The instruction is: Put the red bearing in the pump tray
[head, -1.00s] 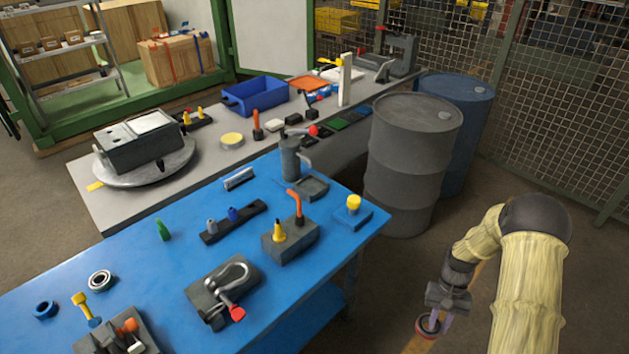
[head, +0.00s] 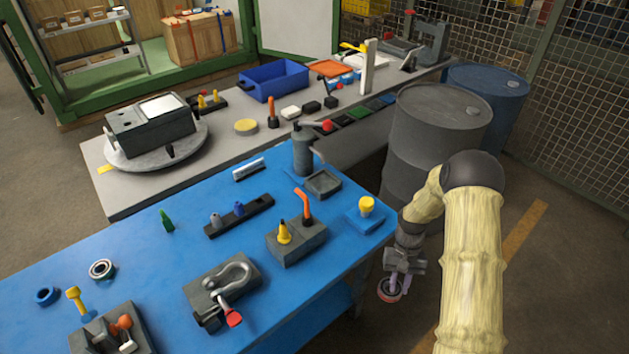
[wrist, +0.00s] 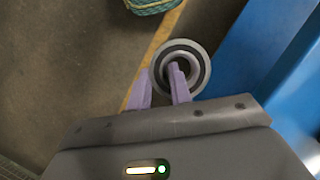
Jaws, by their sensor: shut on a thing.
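My gripper (head: 398,274) is shut on the red bearing (head: 390,291), a ring with a reddish rim, held in the air off the blue table's right edge. In the wrist view the bearing (wrist: 201,84) looks grey and dark; one finger reaches into its bore and the other is outside its wall. A small dark grey tray (head: 322,184), which looks empty, lies on the blue table beside the grey hand pump (head: 303,152) with a red-knobbed lever. It seems to be the pump tray. My gripper is right of the tray and lower.
The blue table (head: 150,300) also carries a block with an orange hook (head: 297,242), a yellow-topped blue stand (head: 366,207), a shackle fixture (head: 222,290), a steel bearing (head: 102,270) and a blue ring (head: 46,296). A grey drum (head: 430,150) stands behind my arm.

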